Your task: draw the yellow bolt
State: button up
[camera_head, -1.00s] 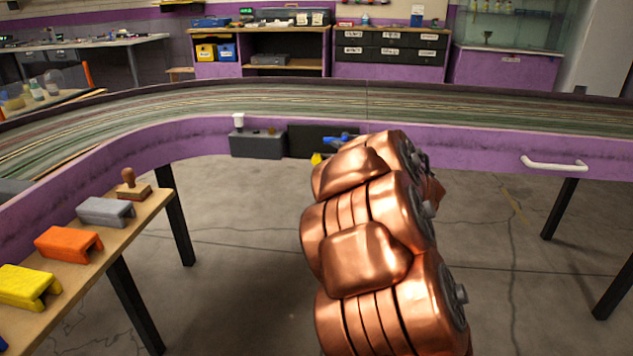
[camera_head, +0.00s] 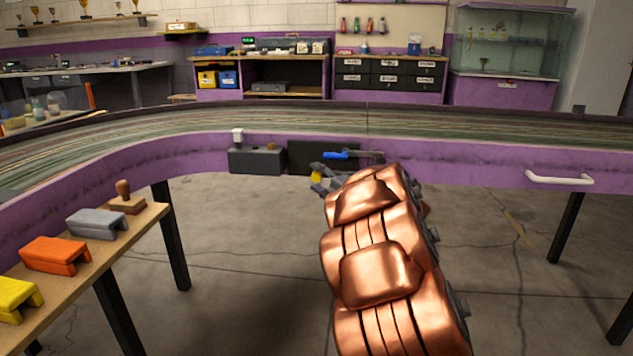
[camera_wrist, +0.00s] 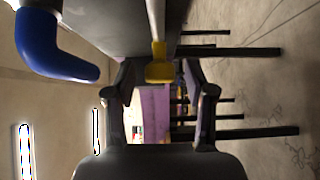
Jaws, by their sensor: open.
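The yellow bolt (camera_head: 316,176) shows in the head view as a small yellow patch below the track's purple side, partly hidden by my gripper (camera_head: 325,181). In the wrist view the yellow bolt (camera_wrist: 160,66) is a yellow knob on a pale rod. It stands between the fingertips of my gripper (camera_wrist: 160,76), with room on both sides. My gripper is open. I cannot tell how deep the knob sits between the fingers.
A blue handle (camera_head: 342,154) is close by, and it also shows in the wrist view (camera_wrist: 50,45). A grey box (camera_head: 257,160) hangs left of a dark panel. A wooden side table (camera_head: 120,230) with coloured blocks stands at left. The floor between is clear.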

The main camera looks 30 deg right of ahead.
jog(key=shift+w, duration=0.65)
grip_shut()
